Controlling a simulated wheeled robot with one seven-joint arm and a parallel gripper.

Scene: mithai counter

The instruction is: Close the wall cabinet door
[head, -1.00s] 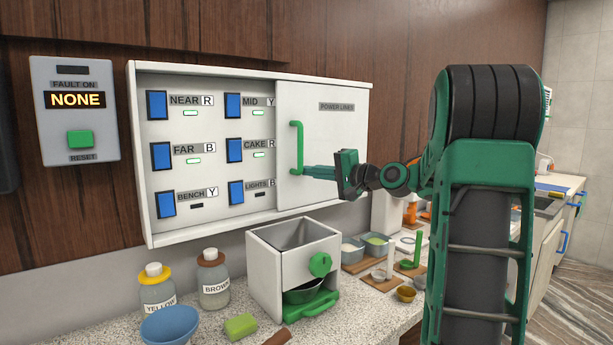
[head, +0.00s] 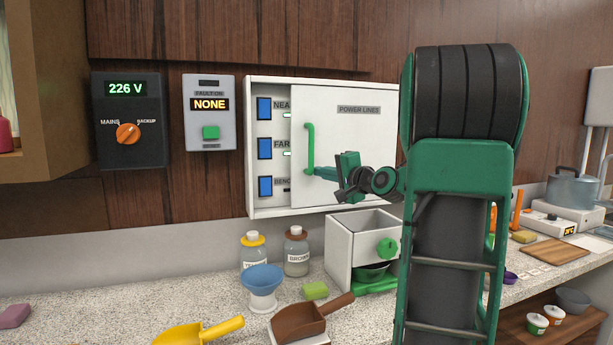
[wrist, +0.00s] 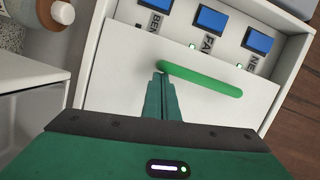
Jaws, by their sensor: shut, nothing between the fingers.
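The white wall cabinet (head: 270,213) hangs on the brown panelled wall in the head view. Its sliding door (head: 345,130), marked POWER LINES, covers the middle and right part. The left column of blue switches stays uncovered. A green upright bar handle (head: 309,140) is near the door's left edge. My gripper (head: 318,172) is shut and empty, its fingertips at the right side of the handle's lower end. In the wrist view the shut fingertips (wrist: 160,78) are beside one end of the handle (wrist: 205,82); whether they touch it I cannot tell. My arm hides the cabinet's right end.
A fault panel (head: 209,138) reading NONE and a mains panel (head: 130,150) are left of the cabinet. Below are a white box with a green knob (head: 350,265), jars, a blue bowl (head: 262,280) and scoops on the speckled counter.

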